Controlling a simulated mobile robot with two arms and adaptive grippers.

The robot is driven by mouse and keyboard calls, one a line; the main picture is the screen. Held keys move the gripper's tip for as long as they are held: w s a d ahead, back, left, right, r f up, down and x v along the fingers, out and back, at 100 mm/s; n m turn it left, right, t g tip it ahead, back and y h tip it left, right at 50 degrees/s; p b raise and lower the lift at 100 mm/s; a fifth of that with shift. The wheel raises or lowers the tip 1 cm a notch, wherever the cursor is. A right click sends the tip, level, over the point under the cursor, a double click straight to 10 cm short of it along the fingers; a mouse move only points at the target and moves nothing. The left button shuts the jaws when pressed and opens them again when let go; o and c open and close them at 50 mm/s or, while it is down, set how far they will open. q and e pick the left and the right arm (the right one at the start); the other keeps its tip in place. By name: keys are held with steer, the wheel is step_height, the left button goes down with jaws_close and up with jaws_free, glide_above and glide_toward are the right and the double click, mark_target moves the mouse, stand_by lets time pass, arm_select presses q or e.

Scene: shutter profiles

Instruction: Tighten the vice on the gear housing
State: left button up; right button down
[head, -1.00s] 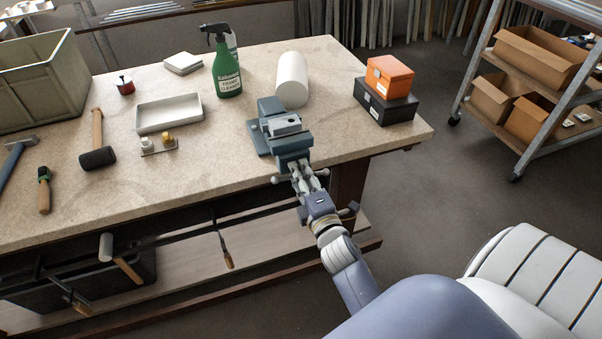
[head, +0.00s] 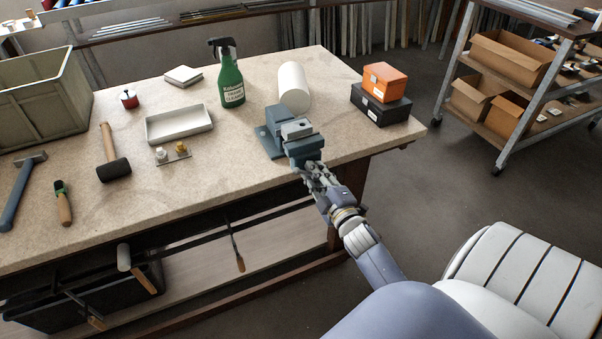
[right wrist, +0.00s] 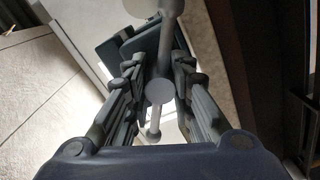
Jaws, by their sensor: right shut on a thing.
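The blue-grey vice (head: 272,142) is mounted at the bench's front right edge. A light grey block (head: 297,128) sits at its jaws; I cannot tell whether this is the gear housing or how tightly it is held. My right gripper (head: 312,172) is at the vice's front, below the jaw. In the right wrist view its fingers (right wrist: 158,75) are on both sides of the grey vice handle (right wrist: 154,122) and its round hub, shut on it. The handle bar runs roughly up and down there, with a round knob at the top. My left gripper is not in view.
A white cylinder (head: 293,86) stands close behind the vice. Orange (head: 386,82) and black (head: 380,105) boxes are to its right.

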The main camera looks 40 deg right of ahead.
steer(key=shift+w+r+m, duration=0.1)
steer(key=shift+r+m, duration=0.25)
steer(key=shift+m, duration=0.15)
steer(key=shift+m+p, duration=0.35)
steer(key=shift+m, duration=0.15)
steer(key=m+p, duration=0.1)
steer(key=m, duration=0.1)
steer(key=shift+d+f+m, duration=0.1)
steer(key=shift+m, duration=0.7)
steer(key=m+p, duration=0.2)
steer(key=m, duration=0.2)
steer(key=shift+m, duration=0.3)
steer(key=m, duration=0.3)
steer(key=shift+f+m+p, duration=0.15)
steer(key=shift+m+p, duration=0.25)
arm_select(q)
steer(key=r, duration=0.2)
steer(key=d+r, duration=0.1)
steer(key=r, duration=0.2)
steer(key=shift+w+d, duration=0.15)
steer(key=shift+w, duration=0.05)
arm_select(e)
steer(key=shift+m, duration=0.4)
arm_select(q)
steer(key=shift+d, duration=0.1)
arm_select(e)
steer(key=shift+f, duration=0.1)
